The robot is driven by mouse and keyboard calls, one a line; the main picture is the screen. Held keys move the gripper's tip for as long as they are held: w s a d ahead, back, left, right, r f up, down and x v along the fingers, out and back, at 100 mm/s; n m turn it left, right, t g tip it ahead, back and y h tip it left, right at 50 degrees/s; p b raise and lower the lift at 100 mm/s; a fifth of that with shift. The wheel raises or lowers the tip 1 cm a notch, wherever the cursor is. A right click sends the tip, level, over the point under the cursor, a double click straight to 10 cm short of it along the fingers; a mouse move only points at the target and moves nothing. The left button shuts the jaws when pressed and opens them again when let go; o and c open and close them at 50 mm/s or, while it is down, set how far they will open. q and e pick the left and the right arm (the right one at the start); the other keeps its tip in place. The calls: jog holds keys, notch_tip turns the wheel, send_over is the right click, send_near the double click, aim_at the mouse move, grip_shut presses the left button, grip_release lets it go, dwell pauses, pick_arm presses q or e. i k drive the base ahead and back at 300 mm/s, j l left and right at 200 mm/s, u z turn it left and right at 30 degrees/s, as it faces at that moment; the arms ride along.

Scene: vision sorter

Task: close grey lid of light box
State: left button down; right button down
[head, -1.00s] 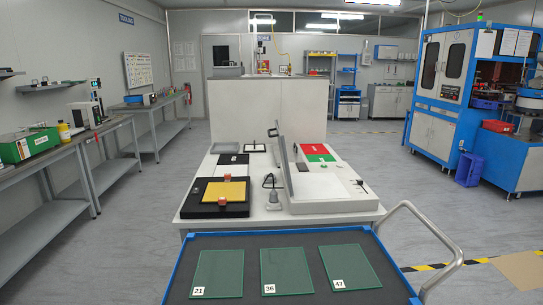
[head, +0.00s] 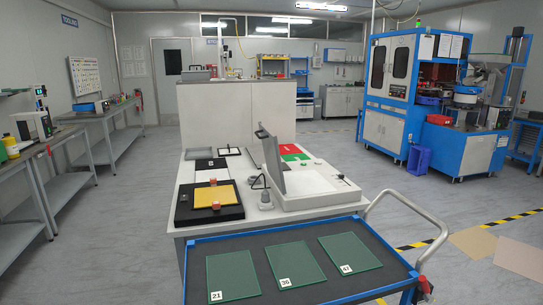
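The light box (head: 318,196) is a white box at the right front of the white table. Its grey lid (head: 273,165) stands raised, roughly upright, along the box's left side, with a dark handle (head: 262,131) at its far upper end. The box's pale top lies uncovered to the right of the lid. Neither of my grippers shows in the head view, so nothing is seen touching the lid.
A blue-rimmed cart (head: 330,292) with several numbered glass plates stands in front of the table, with a metal push handle (head: 412,205) at right. A yellow plate on a black fixture (head: 209,215) lies left of the box. Open floor (head: 390,180) lies to the right.

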aim_at(270, 144)
jog(key=i+j+z, duration=0.3)
jog(key=j+z, duration=0.15)
jog(key=j, duration=0.4)
jog(key=i+j+z, duration=0.15)
jog(key=j+z, duration=0.25)
jog(key=j, duration=0.5)
jog(key=j+z, duration=0.45)
jog(key=j, duration=0.5)
jog(key=k+j+z, duration=0.15)
jog(key=j+z, duration=0.3)
jog(key=j, duration=0.5)
